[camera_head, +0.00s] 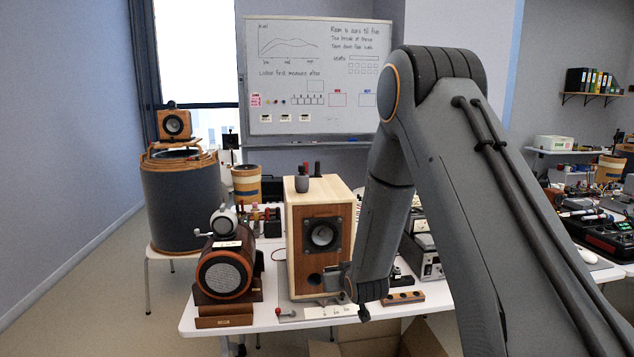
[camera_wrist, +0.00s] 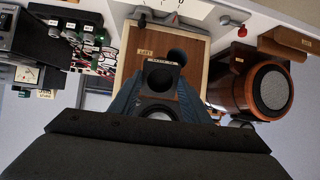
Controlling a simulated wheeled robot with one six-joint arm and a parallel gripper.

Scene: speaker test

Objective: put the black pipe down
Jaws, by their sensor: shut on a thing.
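My gripper (camera_head: 341,281) is low in front of the wooden box speaker (camera_head: 293,243) in the head view, near the table's front edge. In the wrist view my gripper (camera_wrist: 158,98) is shut on the black pipe (camera_wrist: 160,76), a dark piece with a round opening and a small label. The pipe is held in front of the speaker's wooden face, which also shows in the wrist view (camera_wrist: 140,72). The head view does not show the pipe clearly; I cannot tell whether it touches anything.
A round wooden speaker (camera_head: 226,272) stands left of the box speaker. A small wooden block with dark holes (camera_head: 403,298) lies to the right on the white table (camera_head: 270,322). Electronic devices stand farther right, partly behind my arm. A large grey drum (camera_head: 181,205) stands behind at left.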

